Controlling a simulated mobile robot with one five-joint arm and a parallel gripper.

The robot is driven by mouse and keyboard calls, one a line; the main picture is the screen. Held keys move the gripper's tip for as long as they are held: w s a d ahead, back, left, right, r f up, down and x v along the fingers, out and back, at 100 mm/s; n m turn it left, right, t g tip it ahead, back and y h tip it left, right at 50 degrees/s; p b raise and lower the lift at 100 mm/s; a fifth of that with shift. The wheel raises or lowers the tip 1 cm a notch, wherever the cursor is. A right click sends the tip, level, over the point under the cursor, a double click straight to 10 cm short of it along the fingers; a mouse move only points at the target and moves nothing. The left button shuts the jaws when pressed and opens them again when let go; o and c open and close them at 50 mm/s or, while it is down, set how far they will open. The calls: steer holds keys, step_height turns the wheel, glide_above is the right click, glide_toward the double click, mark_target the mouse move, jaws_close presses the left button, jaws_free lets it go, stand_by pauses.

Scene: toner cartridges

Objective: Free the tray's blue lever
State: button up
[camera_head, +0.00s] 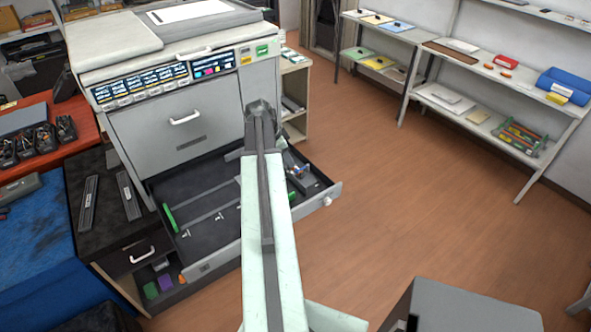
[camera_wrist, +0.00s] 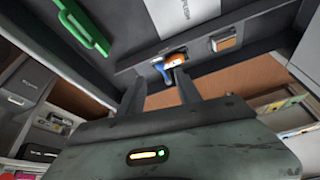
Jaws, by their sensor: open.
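The pulled-out tray (camera_head: 215,195) is a dark drawer with a light grey front below the printer. A small blue lever (camera_wrist: 160,71) shows by an orange part (camera_wrist: 174,60) on the tray's wall in the wrist view. A blue piece (camera_head: 303,169) also shows at the tray's right side in the head view, just right of my arm. My gripper (camera_wrist: 160,78) is open, its two dark fingers pointing toward the lever. The lever appears between the fingertips in the picture; I cannot tell whether they touch it.
A green handle (camera_head: 170,217) lies at the tray's left end; it also shows in the wrist view (camera_wrist: 84,24). The printer (camera_head: 180,100) stands behind the tray. A black cabinet (camera_head: 105,210) is at left. Open floor (camera_head: 400,190) lies to the right, before the shelves.

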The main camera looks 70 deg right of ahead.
mark_target(296, 170)
steer(key=b+x, duration=0.7)
steer(key=x, duration=0.1)
steer(key=shift+s+d, duration=0.1)
steer(key=shift+d, duration=0.05)
steer(key=shift+r, duration=0.1)
jaws_close()
